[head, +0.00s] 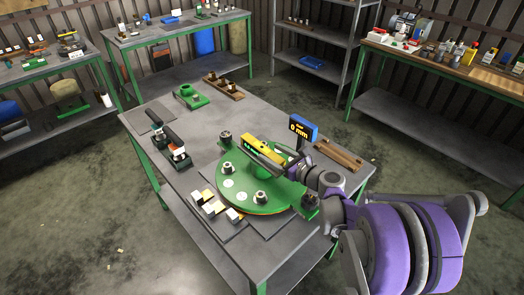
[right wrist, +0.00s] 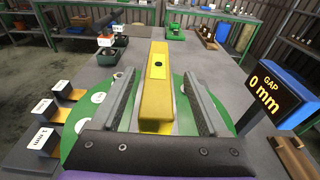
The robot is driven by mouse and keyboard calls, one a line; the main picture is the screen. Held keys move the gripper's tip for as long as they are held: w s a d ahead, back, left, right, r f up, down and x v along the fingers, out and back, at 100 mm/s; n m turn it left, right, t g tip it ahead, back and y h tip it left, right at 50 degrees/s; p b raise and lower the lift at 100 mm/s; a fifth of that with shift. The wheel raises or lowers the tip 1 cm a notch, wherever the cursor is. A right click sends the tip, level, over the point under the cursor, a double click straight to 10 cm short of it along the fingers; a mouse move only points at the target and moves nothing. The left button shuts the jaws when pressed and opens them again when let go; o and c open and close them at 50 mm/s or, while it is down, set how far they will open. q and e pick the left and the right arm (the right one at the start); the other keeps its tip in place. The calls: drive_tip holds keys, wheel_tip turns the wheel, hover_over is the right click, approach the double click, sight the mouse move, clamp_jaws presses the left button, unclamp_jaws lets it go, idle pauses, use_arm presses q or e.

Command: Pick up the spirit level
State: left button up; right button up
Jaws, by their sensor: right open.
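The yellow spirit level (head: 262,147) lies over the green round plate (head: 228,172) on the middle table. In the right wrist view the level (right wrist: 156,75) points straight away from me, with a small dark vial window on top. My right gripper (right wrist: 158,72) is open, with one grey finger on each side of the level and visible gaps between. The head view shows the right gripper (head: 264,152) low over the plate, partly hiding the level. I cannot tell how deep the fingers reach beside it. My left gripper is not in view.
A display (head: 303,130) reading 0 mm stands right of the plate. Labelled blocks (head: 215,207) sit at the front left. Dark tools with white parts (head: 178,150), a green part (head: 190,96) and a wooden rack (head: 223,87) are farther back. The table's middle back is clear.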

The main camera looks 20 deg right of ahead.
sight(264, 149)
drive_tip(key=x, duration=0.4)
drive_tip(key=shift+a, duration=0.1)
drive_tip(key=shift+s, duration=0.15)
clamp_jaws()
